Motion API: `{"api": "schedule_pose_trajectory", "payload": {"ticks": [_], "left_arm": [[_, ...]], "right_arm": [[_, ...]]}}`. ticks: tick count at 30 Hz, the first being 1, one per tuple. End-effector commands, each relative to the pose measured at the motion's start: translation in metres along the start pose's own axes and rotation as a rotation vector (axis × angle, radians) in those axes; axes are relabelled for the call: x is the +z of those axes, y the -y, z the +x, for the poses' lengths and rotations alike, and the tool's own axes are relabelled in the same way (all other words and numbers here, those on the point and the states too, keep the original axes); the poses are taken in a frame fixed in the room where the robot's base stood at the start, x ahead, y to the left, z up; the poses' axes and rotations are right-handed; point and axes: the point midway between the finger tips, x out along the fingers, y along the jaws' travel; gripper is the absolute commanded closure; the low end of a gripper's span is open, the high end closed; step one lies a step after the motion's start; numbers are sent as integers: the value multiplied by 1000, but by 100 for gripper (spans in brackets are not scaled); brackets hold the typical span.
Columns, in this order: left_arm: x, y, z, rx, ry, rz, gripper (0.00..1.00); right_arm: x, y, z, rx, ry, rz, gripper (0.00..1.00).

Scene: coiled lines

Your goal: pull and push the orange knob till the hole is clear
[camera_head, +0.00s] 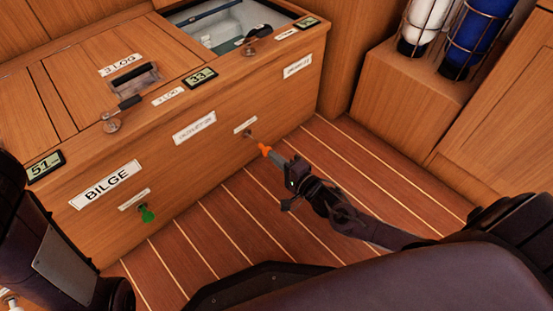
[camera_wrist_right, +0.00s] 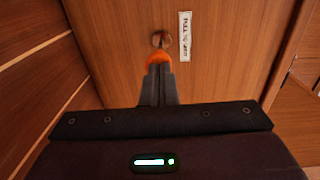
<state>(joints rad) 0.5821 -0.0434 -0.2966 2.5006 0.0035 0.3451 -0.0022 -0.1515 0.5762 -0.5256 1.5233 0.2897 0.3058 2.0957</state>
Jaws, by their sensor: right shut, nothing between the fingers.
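The orange knob (camera_head: 264,149) stands out from the front of the wooden locker (camera_head: 230,95), below a small label. In the right wrist view the knob (camera_wrist_right: 159,57) shows just past the fingertips, with a round metal fitting (camera_wrist_right: 161,39) behind it on the panel. My right gripper (camera_head: 270,154) points at the knob, its fingertips at or very near it. In the right wrist view its fingers (camera_wrist_right: 158,70) are shut with nothing between them. Whether they touch the knob I cannot tell. The hole cannot be made out clearly. My left gripper is out of view.
A green knob (camera_head: 146,214) sits lower left on the same front, near the BILGE label (camera_head: 106,187). The locker top has latches, small displays and an open bin (camera_head: 225,25). Caged cylinders (camera_head: 466,40) stand at upper right. The striped floor (camera_head: 230,225) is clear.

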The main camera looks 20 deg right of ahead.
Motion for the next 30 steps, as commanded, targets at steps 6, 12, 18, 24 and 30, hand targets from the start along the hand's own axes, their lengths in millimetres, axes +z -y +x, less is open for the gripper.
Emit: {"api": "schedule_pose_trajectory", "payload": {"ticks": [6,12,18,24,30], "left_arm": [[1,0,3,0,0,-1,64],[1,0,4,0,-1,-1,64],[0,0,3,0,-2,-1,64],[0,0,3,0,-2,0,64],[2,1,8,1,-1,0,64]], "right_arm": [[-1,3,19,-4,-5,1,100],[0,4,54,-3,-4,2,100],[0,4,63,0,-1,-1,100],[-1,5,63,-2,-3,-2,100],[2,7,62,-1,-3,1,100]]}}
